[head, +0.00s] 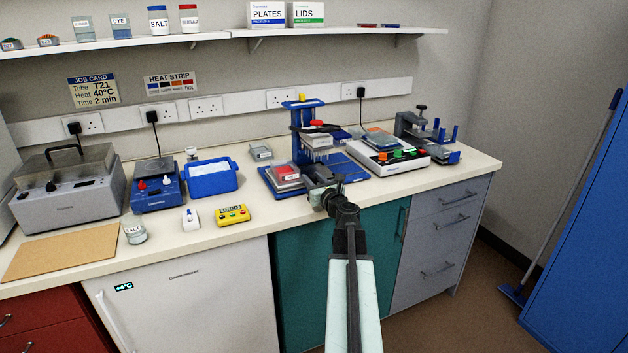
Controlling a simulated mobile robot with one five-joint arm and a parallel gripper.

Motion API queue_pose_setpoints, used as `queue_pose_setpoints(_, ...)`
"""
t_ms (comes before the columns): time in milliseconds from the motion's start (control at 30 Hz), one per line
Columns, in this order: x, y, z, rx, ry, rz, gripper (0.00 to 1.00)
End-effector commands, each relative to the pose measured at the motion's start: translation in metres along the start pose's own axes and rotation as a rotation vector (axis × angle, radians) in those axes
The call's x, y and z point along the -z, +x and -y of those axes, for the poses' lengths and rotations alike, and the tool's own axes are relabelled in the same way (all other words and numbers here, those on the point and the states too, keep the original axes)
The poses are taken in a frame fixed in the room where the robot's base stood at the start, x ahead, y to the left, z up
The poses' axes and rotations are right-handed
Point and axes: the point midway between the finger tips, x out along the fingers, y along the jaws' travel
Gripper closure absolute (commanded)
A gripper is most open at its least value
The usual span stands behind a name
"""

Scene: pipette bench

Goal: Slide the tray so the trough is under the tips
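The blue pipetting stand (298,133) is on the bench, with a row of pale tips (318,153) hanging under its head. A blue tray or base (352,172) lies low beneath and to both sides of the tips; I cannot tell the sliding part from the fixed part. A clear-grey container with a red top face (287,172) sits on its left part, left of the tips. I cannot tell whether this is the trough. My gripper (318,188) is at the tray's front edge, just right of that container. Its fingers are too small and dark to show whether they are open, or whether they touch the tray.
A white device with coloured buttons (388,157) stands close on the right, and a blue-and-grey rack (430,140) beyond it. A small grey box (260,151) is behind left.

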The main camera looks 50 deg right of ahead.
Motion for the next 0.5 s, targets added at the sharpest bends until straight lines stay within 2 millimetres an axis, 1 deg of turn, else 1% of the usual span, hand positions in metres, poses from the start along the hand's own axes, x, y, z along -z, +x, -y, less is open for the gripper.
queue_pose_setpoints(33, 0.0000, -0.0002, 0.0001, 0.000, 0.000, 0.000, 0.86)
queue_pose_setpoints(67, 0.0000, -0.0002, 0.0002, 0.000, 0.000, 0.000, 0.94)
queue_pose_setpoints(100, 0.0000, -0.0002, 0.0002, 0.000, 0.000, 0.000, 1.00)
queue_pose_setpoints(500, 0.0001, -0.0006, 0.0008, 0.000, 0.000, 0.000, 1.00)
